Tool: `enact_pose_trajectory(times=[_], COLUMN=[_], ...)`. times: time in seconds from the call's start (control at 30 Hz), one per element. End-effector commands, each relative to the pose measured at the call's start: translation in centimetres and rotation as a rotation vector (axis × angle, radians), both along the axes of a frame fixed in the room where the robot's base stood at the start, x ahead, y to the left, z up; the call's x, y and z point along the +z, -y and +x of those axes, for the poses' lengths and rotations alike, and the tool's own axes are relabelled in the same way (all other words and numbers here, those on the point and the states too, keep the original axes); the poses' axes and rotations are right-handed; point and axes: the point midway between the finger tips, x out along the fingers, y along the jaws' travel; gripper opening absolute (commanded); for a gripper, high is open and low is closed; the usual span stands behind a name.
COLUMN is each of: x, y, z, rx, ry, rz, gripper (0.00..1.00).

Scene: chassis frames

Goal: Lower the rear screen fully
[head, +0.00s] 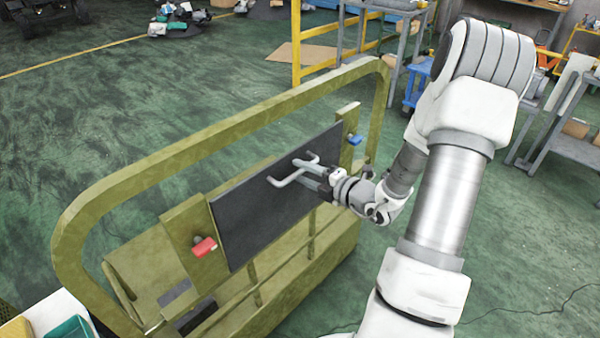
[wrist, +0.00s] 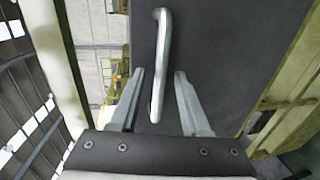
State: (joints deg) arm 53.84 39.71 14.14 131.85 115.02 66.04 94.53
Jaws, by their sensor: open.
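The rear screen (head: 245,222) is a dark flat panel held between two posts of an olive-green frame (head: 165,157). A pale grey bar handle (head: 284,182) sticks out from its face near the upper part. My gripper (head: 309,172) is at the handle, reaching in from the right. In the wrist view my gripper (wrist: 159,72) is open, with the handle (wrist: 160,55) running between its two fingers and visible gaps on both sides. A red latch (head: 204,246) is on the left post and a blue latch (head: 355,140) on the right post.
The frame's curved top rail arches behind the screen, and lower rails (head: 270,290) run below it. A white bin (head: 60,315) with coloured items stands at the lower left. Carts and a yellow railing (head: 296,45) are behind. Open green floor (head: 110,110) lies beyond the frame.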

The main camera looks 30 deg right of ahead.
Motion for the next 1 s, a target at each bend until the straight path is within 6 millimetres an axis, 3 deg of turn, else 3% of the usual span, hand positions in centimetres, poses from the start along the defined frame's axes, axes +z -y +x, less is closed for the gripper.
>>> enact_pose_trajectory(times=[0.13,0.43,0.47,0.7,1.0], x=[-0.23,-0.25,-0.25,-0.24,-0.23], y=[-0.41,-0.48,-0.48,-0.47,-0.47], z=[1.05,1.29,1.29,1.27,1.27], rx=[0.000,0.000,0.000,0.000,0.000], ry=[0.001,0.000,0.000,0.000,0.001], rz=[0.000,0.000,0.000,0.000,-0.001], gripper=[0.46,0.46,0.45,0.01,0.00])
